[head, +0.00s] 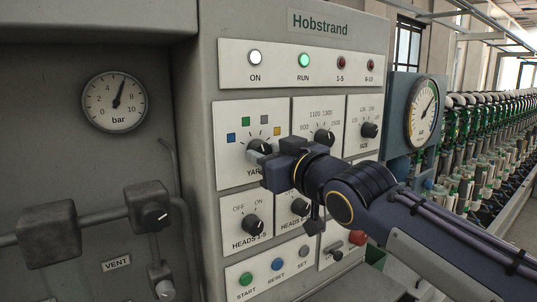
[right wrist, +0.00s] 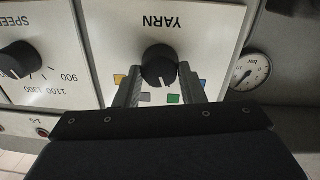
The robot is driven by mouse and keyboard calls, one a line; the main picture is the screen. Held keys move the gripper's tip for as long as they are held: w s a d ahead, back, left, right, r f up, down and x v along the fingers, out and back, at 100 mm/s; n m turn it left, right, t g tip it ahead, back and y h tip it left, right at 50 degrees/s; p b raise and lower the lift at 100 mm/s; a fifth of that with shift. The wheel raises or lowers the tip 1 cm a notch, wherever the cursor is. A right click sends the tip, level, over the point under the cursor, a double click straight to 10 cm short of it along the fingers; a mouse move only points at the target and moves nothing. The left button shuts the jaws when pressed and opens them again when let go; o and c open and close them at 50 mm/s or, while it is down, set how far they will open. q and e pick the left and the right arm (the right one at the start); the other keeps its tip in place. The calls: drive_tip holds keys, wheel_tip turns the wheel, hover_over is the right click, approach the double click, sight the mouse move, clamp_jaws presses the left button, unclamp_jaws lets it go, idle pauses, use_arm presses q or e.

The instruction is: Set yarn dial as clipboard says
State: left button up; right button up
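The yarn dial (head: 259,146) is a black knob on a white panel marked YARN, with blue, green, grey and orange squares around its upper side. My right gripper (head: 262,157) is at this dial and partly hides it and its label. In the right wrist view, which is upside down, the two fingers (right wrist: 159,75) stand on either side of the knob (right wrist: 159,62), with a narrow gap visible beside it. The knob's white mark points roughly between the grey square (right wrist: 145,97) and the green square (right wrist: 173,99). No clipboard is in view. My left gripper is not in view.
The speed dial (head: 323,138) and size dial (head: 369,130) are right of the yarn dial. Heads dials (head: 253,224) and start, reset and set buttons (head: 277,264) sit below. Lamps above show ON and RUN lit.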

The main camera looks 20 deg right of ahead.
drive_tip(key=shift+c, duration=1.4)
drive_tip(key=shift+f+n, duration=0.1)
drive_tip(key=shift+n, duration=0.2)
drive_tip(key=shift+n+b, duration=1.3)
drive_tip(key=shift+n, duration=2.4)
